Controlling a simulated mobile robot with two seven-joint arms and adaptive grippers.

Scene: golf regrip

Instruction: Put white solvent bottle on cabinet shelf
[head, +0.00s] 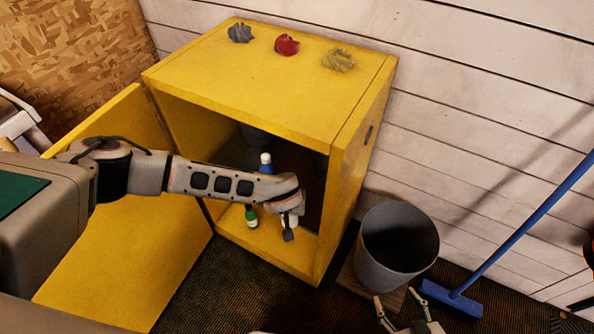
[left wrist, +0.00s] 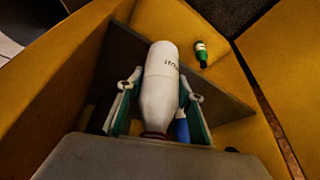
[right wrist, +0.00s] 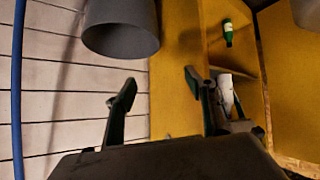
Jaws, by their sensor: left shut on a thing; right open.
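The white solvent bottle (left wrist: 160,88) lies between the fingers of my left gripper (left wrist: 157,92), which is shut on it. In the head view my left gripper (head: 289,222) is at the yellow cabinet's open front (head: 262,258), and the arm hides much of the inside. The bottle also shows in the right wrist view (right wrist: 226,94). In the left wrist view it overlaps the grey cabinet shelf (left wrist: 222,104); I cannot tell if they touch. My right gripper (head: 396,297) is open and empty, low and outside the cabinet; its spread fingers show in the right wrist view (right wrist: 160,82).
A blue bottle with a white cap (head: 266,164) stands inside behind my left arm. A green bottle (head: 251,216) is on the cabinet floor. The open door (head: 120,235) is at left. A grey bin (head: 385,268) and blue broom (head: 452,300) stand at right. Several rags lie on top.

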